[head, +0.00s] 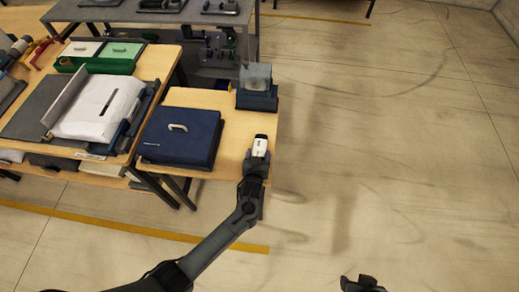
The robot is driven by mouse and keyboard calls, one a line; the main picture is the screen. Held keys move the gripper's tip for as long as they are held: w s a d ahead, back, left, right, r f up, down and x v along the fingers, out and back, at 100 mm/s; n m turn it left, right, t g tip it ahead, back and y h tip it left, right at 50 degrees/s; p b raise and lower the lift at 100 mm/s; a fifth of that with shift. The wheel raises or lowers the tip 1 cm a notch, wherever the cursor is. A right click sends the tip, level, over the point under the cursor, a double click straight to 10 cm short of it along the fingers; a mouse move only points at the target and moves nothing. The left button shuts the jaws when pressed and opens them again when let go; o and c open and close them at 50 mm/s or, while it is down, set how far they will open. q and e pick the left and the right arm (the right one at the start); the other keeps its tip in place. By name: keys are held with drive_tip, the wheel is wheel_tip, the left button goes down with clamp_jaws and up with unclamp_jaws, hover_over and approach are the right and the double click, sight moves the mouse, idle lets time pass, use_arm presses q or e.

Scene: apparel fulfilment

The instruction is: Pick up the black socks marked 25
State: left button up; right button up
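My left gripper (258,150) reaches up from the bottom left to the right edge of the small wooden table. A small white and dark piece shows at its tip. I cannot tell if this is part of the gripper or a held thing, and the fingers are too small to read. Part of my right gripper (363,284) shows at the bottom edge, over the floor and away from the tables. I cannot make out black socks or a number 25 anywhere in the head view.
A dark blue flat case (180,137) with a light handle lies on the small wooden table (232,131). A dark blue box (257,99) with a grey block stands behind my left gripper. A white garment (100,106) and a green tray (116,65) lie on the left table. Floor at right is clear.

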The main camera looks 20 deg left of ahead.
use_arm(q)
drive_tip(key=c, duration=0.6)
